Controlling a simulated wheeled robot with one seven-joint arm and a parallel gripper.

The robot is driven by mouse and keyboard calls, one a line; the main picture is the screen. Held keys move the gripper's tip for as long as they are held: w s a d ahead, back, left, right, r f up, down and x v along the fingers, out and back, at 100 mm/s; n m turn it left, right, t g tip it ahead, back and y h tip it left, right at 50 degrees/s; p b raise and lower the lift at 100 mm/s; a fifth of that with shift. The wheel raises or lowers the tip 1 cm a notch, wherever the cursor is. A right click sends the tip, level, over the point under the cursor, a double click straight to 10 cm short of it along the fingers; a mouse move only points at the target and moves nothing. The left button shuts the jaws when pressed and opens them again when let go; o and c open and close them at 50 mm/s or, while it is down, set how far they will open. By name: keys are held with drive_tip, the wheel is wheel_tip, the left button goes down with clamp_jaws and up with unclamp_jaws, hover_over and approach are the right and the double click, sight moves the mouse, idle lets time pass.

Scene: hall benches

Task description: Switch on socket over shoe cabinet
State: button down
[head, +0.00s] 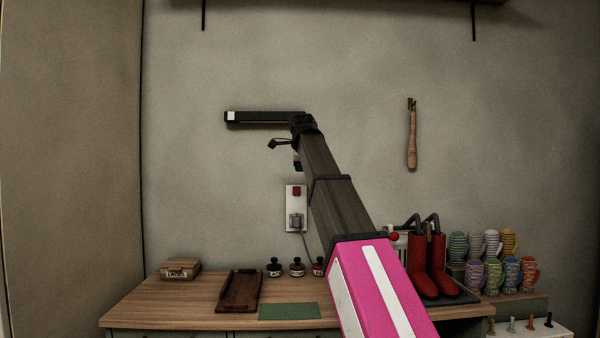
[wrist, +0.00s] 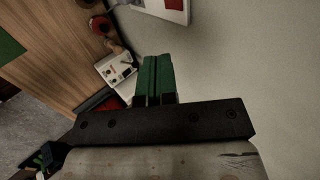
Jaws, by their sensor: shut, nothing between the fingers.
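The socket (head: 290,206) is a white upright plate on the wall above the shoe cabinet (head: 190,293). A red switch (head: 297,191) is at its top, and a grey plug with a cord sits below. I cannot tell which way the switch is set. Part of the plate (wrist: 163,13) shows at the top edge of the wrist view, beyond my fingers. My gripper (wrist: 155,60) has green fingers, closed together and empty, apart from the plate.
Small jars (head: 297,268), a brown tray (head: 240,291), a wooden box (head: 180,269) and a green mat (head: 289,311) lie on the cabinet. Red boots (head: 419,265) stand right. A white device (wrist: 117,68) shows in the wrist view. A wooden-handled tool (head: 411,140) hangs on the wall.

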sight(297, 190)
idle(0.4)
drive_tip(key=shift+s+a+f+g, duration=0.2)
drive_tip(key=shift+a+f+g, duration=0.15)
drive_tip(key=shift+f, duration=0.35)
drive_tip(key=x, duration=0.4)
drive_tip(key=w+x, duration=0.1)
drive_tip(key=x, duration=0.3)
drive_tip(key=r+x, duration=0.1)
drive_tip(key=x, duration=0.3)
drive_tip(key=shift+w+a, duration=0.1)
drive_tip(key=shift+w, duration=0.2)
drive_tip(key=shift+w+f, duration=0.2)
drive_tip(key=shift+w, duration=0.4)
